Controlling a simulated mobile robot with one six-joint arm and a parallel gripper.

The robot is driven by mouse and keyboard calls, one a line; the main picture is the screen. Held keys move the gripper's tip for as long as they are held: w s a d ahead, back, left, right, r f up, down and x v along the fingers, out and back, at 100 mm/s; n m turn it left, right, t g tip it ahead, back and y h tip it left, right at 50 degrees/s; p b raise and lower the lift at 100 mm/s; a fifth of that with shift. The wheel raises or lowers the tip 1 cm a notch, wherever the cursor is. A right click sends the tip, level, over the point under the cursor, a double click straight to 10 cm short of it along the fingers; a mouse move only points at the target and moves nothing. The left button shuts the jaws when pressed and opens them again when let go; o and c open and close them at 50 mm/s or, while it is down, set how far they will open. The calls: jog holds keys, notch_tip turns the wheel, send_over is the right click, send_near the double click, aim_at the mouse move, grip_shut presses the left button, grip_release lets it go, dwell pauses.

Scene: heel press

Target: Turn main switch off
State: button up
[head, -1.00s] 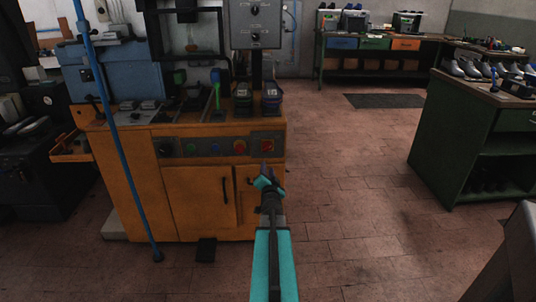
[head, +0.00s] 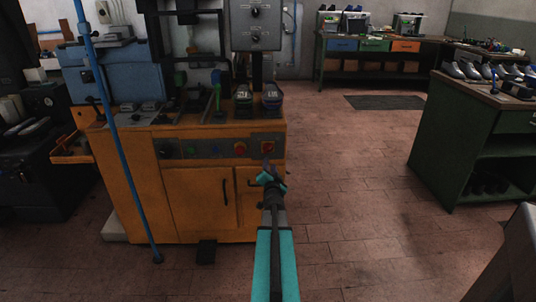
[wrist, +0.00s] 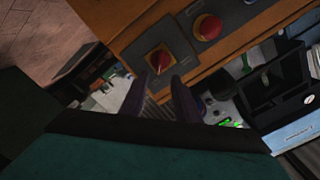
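The main switch is a red rotary knob (head: 267,147) on a dark square plate at the right end of the orange machine's front panel. In the wrist view the red knob (wrist: 160,59) lies just beyond my fingertips, with a pale mark on it. My gripper (head: 267,170) is below and in front of the switch in the head view. In the wrist view my gripper (wrist: 163,82) is open, its two dark fingers apart with nothing between them. The fingers point at the knob, and I see no clear contact.
A red push button (head: 240,148) sits beside the switch and also shows in the wrist view (wrist: 207,27). The orange cabinet (head: 200,195) has doors with handles below the panel. A blue pole (head: 128,170) stands at left. The tiled floor (head: 345,190) at right is clear.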

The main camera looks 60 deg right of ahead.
aim_at(268, 150)
jog(key=shift+x, duration=5.6)
jog(key=shift+w, duration=0.1)
